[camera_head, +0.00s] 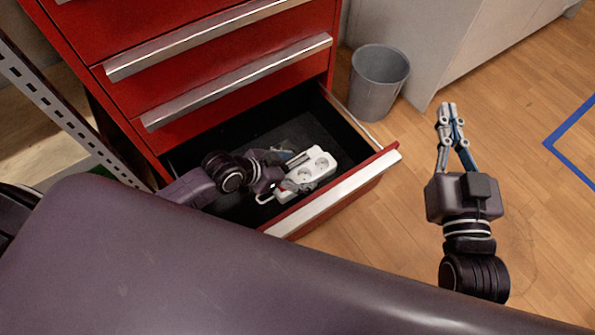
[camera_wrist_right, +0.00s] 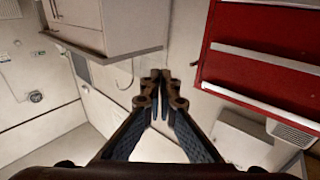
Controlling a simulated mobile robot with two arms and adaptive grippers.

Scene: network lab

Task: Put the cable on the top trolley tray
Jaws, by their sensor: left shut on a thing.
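A white extension cable block (camera_head: 318,163) with round sockets is in the open bottom drawer (camera_head: 330,211) of a red cabinet, near the drawer's front. My left gripper (camera_head: 287,187) reaches down into the drawer and is shut on the block's near end. Its fingertips are partly hidden. I cannot make out the block's lead clearly. My right gripper (camera_head: 447,108) is empty over the floor to the right of the drawer, its fingers closed together; they also show in the right wrist view (camera_wrist_right: 160,78). I see no trolley tray that I can identify.
The red cabinet (camera_head: 225,105) has closed drawers above the open one. A grey bin (camera_head: 378,85) stands right of the drawer, beside a pale cabinet (camera_head: 470,40). A metal rack post (camera_head: 60,105) is at left. Wooden floor (camera_head: 400,225) is clear at right.

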